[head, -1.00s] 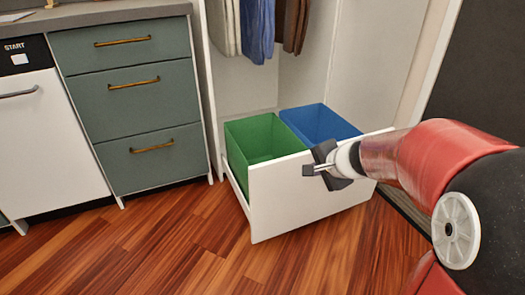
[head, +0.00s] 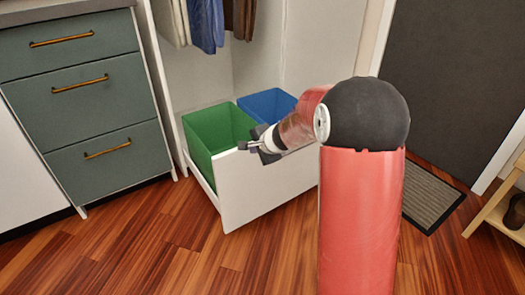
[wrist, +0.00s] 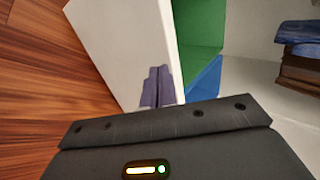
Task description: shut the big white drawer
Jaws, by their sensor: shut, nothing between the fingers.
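The big white drawer (head: 262,193) is pulled out of the cabinet at floor level. It holds a green bin (head: 200,148) and a blue bin (head: 262,104). Its white front also shows in the wrist view (wrist: 118,40), with the green bin (wrist: 202,22) and blue bin (wrist: 205,82) beyond it. My gripper (head: 246,146) is shut and empty by the upper part of the drawer front. In the wrist view its fingers (wrist: 158,86) overlap the white front. I cannot tell whether they touch it. My arm hides the drawer front's right end.
Closed green drawers (head: 90,100) stand left of the open one. Clothes (head: 206,22) hang above the bins. A doormat (head: 430,202) lies by a dark door (head: 455,90) at right, near a wooden rack (head: 497,213). Wooden floor (head: 140,245) in front is clear.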

